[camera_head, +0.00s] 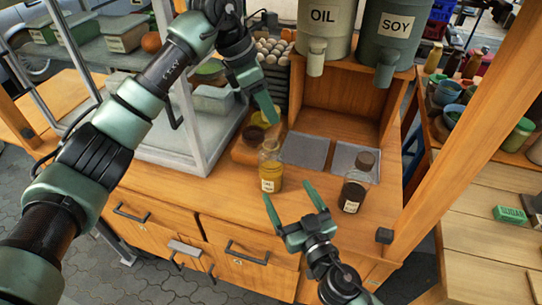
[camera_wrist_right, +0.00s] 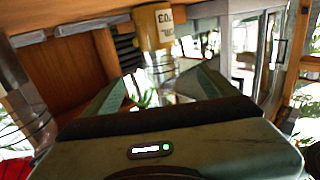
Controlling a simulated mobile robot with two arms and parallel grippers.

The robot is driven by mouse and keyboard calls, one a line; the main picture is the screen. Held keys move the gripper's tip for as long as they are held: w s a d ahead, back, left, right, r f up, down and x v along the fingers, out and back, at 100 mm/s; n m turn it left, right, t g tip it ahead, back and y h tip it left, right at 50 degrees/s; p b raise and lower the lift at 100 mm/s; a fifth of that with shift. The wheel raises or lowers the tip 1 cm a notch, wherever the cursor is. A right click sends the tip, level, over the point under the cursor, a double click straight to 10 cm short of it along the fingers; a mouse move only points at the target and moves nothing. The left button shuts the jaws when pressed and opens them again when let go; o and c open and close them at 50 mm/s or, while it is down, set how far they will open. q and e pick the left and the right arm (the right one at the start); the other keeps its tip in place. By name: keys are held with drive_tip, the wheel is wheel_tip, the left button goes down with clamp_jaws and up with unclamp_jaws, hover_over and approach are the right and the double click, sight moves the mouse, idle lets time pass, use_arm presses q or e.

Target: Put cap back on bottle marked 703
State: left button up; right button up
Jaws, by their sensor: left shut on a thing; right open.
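A clear bottle (camera_head: 270,170) with yellow contents and a white label stands upright on the wooden counter. Its neck shows no cap. In the right wrist view its label reads 703 upside down on the bottle (camera_wrist_right: 152,28). My left gripper (camera_head: 271,114) is shut just above and behind the bottle neck. The cap in it is hidden by the fingers. My right gripper (camera_head: 292,196) is open and empty in front of the bottle, fingers pointing toward it. It is also seen open in the right wrist view (camera_wrist_right: 160,85), with the bottle beyond its fingers.
A dark bottle (camera_head: 356,182) with a brown cap stands to the right. Two grey mats (camera_head: 306,150) lie behind the bottles. A glass case (camera_head: 196,150) is at left, a wooden post (camera_head: 450,130) at right.

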use_arm(q)
drive_tip(key=shift+w+f, duration=0.1)
drive_tip(key=shift+w, duration=0.25)
use_arm(e)
drive_tip(key=shift+w+f, duration=0.1)
drive_tip(key=shift+w, duration=0.2)
use_arm(q)
drive_tip(key=shift+s+r, duration=0.35)
drive_tip(key=shift+s, duration=0.3)
drive_tip(key=shift+w+f, duration=0.15)
drive_tip(key=shift+w, duration=0.1)
use_arm(e)
drive_tip(key=x, duration=1.1)
drive_tip(key=shift+w+a+r, duration=0.15)
drive_tip(key=shift+r, duration=0.1)
clamp_jaws()
use_arm(q)
approach(277, 147)
drive_tip(key=shift+w+d+f, duration=0.35)
drive_tip(key=shift+f, duration=0.15)
drive_tip(key=shift+w+d+f, duration=0.35)
drive_tip(key=shift+w+f, duration=0.05)
drive_tip(key=shift+f, duration=0.15)
drive_tip(key=shift+f, duration=0.85)
drive_tip(key=shift+f, duration=0.6)
